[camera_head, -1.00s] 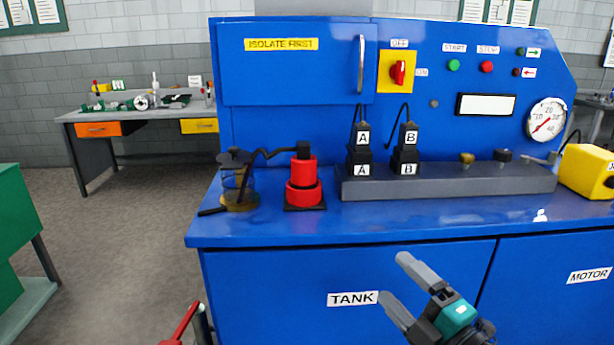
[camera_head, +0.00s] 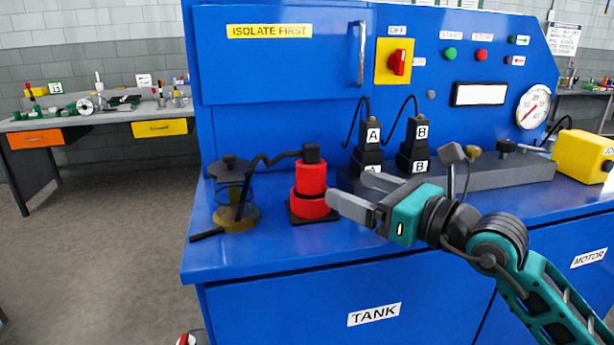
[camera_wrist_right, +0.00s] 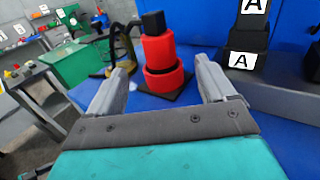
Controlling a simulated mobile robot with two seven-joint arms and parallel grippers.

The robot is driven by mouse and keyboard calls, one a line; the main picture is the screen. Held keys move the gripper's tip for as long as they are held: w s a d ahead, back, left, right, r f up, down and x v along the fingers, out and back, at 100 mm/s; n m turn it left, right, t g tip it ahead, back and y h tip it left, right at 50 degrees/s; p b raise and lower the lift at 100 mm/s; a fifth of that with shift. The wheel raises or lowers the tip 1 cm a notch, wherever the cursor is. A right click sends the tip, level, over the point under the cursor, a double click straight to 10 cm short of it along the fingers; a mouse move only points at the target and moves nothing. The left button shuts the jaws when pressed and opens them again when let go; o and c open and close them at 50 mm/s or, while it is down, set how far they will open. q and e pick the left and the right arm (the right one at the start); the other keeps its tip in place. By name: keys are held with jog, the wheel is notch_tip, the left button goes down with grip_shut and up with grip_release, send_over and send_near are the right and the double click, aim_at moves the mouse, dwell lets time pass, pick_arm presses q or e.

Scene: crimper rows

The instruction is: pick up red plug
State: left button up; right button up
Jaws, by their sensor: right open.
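The red plug (camera_head: 311,177) stands upright with a black cap and a black cable, in the red socket (camera_head: 309,207) on a black base, on the blue bench top. In the right wrist view the red plug (camera_wrist_right: 158,47) shows ahead, beyond the fingertips. My right gripper (camera_head: 352,189) is open and empty, just right of the plug and socket in the head view. In the right wrist view my right gripper (camera_wrist_right: 163,66) has its fingers spread to either side of the red stack, seemingly short of it. My left gripper is not in view.
A glass pot (camera_head: 235,205) with a dark lid stands left of the plug, close to the cable. Black plugs A (camera_head: 370,140) and B (camera_head: 416,140) stand on a grey block (camera_head: 500,172) to the right. The blue cabinet wall rises behind. The bench front edge is clear.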

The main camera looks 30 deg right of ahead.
aim_at(322, 179)
jog(key=x, duration=0.4)
jog(key=shift+w+a+p, duration=0.15)
jog(key=shift+w+p, duration=0.2)
jog(key=shift+p, duration=0.05)
jog(key=shift+f+p+x, duration=0.15)
jog(key=shift+p+x, duration=0.15)
jog(key=shift+x, duration=1.05)
jog(key=shift+f+p+x, duration=0.15)
jog(key=shift+p+x, duration=0.1)
jog(key=shift+x, duration=1.1)
jog(key=shift+a, duration=0.15)
jog(key=shift+s, duration=0.1)
jog(key=c, duration=1.2)
jog(key=shift+c, duration=0.3)
jog(key=shift+r, duration=0.15)
